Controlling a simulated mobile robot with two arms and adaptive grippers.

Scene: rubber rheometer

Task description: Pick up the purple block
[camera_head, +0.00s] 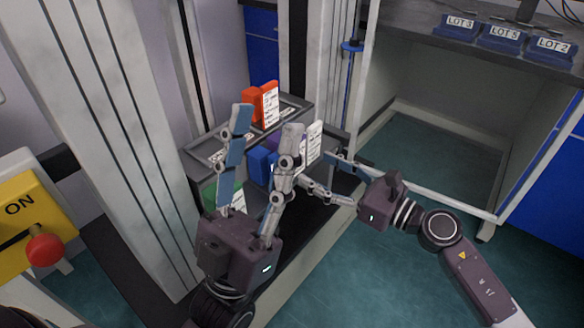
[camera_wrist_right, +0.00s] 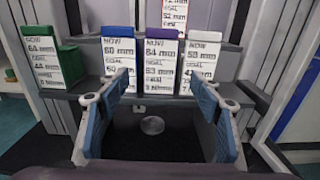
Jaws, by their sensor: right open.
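The purple block (camera_wrist_right: 161,33) stands upright in the right wrist view, with a white label reading "NOW 84 mm". It is in a row between the blue block (camera_wrist_right: 117,31) and the white block (camera_wrist_right: 204,34). In the head view only a small part of the purple block (camera_head: 273,142) shows behind my left gripper's finger. My right gripper (camera_head: 314,168) is open and empty, in front of the row; in its wrist view the fingers (camera_wrist_right: 156,84) spread below and in front of the purple block. My left gripper (camera_head: 266,122) is open, its fingers raised in front of the shelf.
A green block (camera_wrist_right: 67,63) stands at the left of the row. A red block (camera_head: 262,103) stands on the higher step (camera_head: 294,106). Grey machine columns flank the stepped shelf. A yellow switch box (camera_head: 30,210) is at far left. Blue lot holders (camera_head: 503,38) sit on a bench.

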